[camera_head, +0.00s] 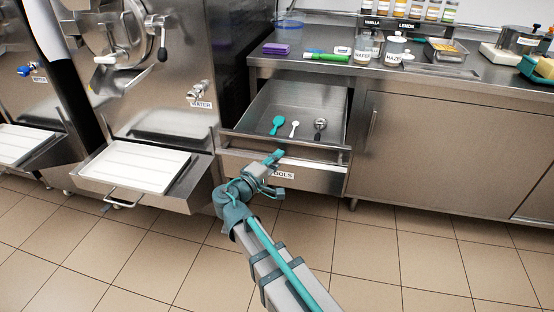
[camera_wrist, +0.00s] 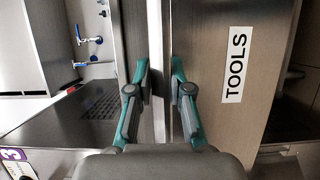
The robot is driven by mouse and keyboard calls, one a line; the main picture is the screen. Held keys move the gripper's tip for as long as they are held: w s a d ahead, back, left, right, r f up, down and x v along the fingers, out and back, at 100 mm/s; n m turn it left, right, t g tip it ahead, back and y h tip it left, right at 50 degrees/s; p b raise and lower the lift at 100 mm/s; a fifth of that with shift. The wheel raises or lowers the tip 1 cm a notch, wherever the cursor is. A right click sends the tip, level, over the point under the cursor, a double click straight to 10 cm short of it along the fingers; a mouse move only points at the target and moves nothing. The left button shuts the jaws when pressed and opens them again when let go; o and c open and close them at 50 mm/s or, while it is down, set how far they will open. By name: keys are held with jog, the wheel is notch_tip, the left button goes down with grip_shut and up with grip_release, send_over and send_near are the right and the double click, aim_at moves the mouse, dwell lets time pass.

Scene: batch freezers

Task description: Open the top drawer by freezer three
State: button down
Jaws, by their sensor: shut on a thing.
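The top drawer (camera_head: 320,178), labelled TOOLS, stands pulled out beneath the steel counter, with its inside in view. A turquoise scoop (camera_head: 277,124), a white spoon (camera_head: 294,128) and a dark metal-looking utensil (camera_head: 320,125) lie in it. A bar handle (camera_head: 238,136) runs across its front. My gripper (camera_head: 276,156) is at the middle of this front, shut on the handle. In the wrist view, my gripper's fingers (camera_wrist: 161,72) lie on either side of the handle (camera_wrist: 155,30), beside the TOOLS label (camera_wrist: 235,66). The fingertips' exact contact is partly hidden.
A freezer (camera_head: 160,75) with a white tray (camera_head: 143,168) at its foot stands left of the drawer. A closed cabinet (camera_head: 440,150) is to the right. Bottles and small items stand on the counter (camera_head: 310,70). The tiled floor (camera_head: 420,255) in front is clear.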

jog(key=c, duration=1)
grip_release()
jog(key=shift+c, duration=0.2)
jog(key=v, duration=1.2)
